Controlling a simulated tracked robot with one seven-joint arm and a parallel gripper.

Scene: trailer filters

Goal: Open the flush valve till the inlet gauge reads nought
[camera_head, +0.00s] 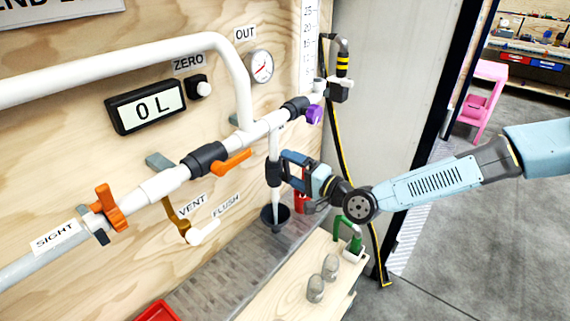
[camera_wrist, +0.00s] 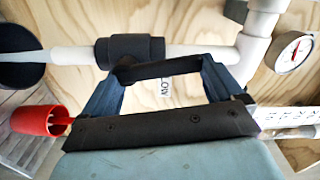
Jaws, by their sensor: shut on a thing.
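My gripper (camera_head: 285,172) is at a dark valve (camera_head: 273,172) on a white pipe that hangs down from the main line. In the wrist view my gripper (camera_wrist: 160,75) is shut on this valve's black handle (camera_wrist: 165,69), beside its dark body (camera_wrist: 132,50). No inlet gauge is in view.
Orange levers (camera_head: 110,208) (camera_head: 232,162) and a purple knob (camera_head: 314,114) sit on the line. The display (camera_head: 146,107) reads 0 L. A bench (camera_head: 285,285) with grey jars (camera_head: 315,289) and a green-handled thing (camera_head: 346,230) stands below my arm.

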